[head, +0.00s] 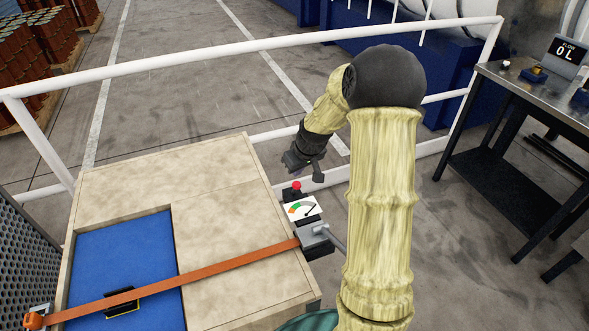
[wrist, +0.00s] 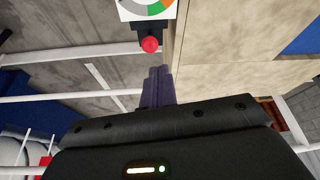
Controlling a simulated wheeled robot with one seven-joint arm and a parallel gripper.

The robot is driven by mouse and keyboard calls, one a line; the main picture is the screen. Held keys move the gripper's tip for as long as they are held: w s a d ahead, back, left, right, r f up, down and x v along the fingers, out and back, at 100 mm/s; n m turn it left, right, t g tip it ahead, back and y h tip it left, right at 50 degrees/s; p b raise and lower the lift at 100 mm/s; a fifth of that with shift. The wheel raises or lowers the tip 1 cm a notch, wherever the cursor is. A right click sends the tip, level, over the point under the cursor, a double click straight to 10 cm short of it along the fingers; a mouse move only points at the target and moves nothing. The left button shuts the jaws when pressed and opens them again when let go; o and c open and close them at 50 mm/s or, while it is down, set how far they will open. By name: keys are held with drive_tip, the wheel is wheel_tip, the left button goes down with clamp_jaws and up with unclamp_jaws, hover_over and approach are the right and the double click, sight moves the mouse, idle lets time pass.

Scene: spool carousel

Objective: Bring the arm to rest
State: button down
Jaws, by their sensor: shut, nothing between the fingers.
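My arm bends up and over on the right of the head view, and my gripper (head: 304,166) hangs beyond the right edge of the crate, a little above and behind a red button. In the wrist view my gripper (wrist: 159,72) has its dark fingers together with nothing between them. The red button (head: 297,186) also shows in the wrist view (wrist: 150,45), just past the fingertips. Fingers and button look apart, though the exact gap is hard to tell.
A wooden crate (head: 215,165) with a blue panel (head: 125,250) is crossed by an orange strap (head: 210,269). A dial gauge (head: 302,209) sits at its right edge. White railing (head: 200,58) runs behind. A dark workbench (head: 545,100) with a small display (head: 567,52) stands right.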

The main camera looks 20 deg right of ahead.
drive_tip(key=shift+s+d+r, duration=0.1)
drive_tip(key=shift+s, duration=0.1)
idle(0.4)
drive_tip(key=s+a+r+m+g+p, duration=0.1)
drive_tip(key=s+a+r+p, duration=0.2)
drive_tip(key=s, duration=0.8)
drive_tip(key=s+a+r+m+p, duration=0.1)
drive_tip(key=s+a+r+p, duration=0.2)
drive_tip(key=s+a+r, duration=0.4)
drive_tip(key=s+r, duration=0.1)
drive_tip(key=s, duration=0.3)
drive_tip(key=shift+s+a+r+g+h+p, duration=0.25)
drive_tip(key=shift+g+h+p, duration=0.05)
drive_tip(key=shift+g+h, duration=0.1)
